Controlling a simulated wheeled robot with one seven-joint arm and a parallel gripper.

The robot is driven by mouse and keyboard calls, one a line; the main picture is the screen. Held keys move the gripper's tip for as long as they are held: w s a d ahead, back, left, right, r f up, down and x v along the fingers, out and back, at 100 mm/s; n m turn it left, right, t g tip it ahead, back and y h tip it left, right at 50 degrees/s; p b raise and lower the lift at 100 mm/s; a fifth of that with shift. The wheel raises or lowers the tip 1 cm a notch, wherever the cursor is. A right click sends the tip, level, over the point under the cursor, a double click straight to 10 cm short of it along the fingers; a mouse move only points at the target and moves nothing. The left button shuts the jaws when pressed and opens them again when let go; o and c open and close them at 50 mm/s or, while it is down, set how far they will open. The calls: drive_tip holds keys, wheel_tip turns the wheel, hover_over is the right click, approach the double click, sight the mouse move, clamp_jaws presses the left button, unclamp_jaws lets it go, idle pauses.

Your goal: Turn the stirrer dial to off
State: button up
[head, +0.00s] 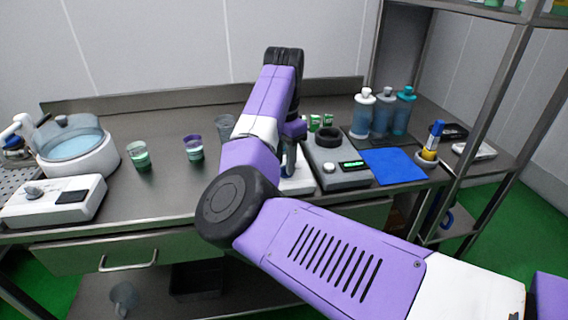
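My arm reaches over the steel bench, and my gripper (289,162) points down just above a white device (300,184) at the middle of the bench.
A white control box (82,208) with a knob and a water bath (75,146) stand at the left. Several cups, including a green-filled one (139,156), stand left of my arm. A blue mat (394,166), bottles (382,113) and a shelf post (492,100) are at the right.

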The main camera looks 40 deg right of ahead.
drive_tip(key=shift+f, duration=0.4)
clamp_jaws()
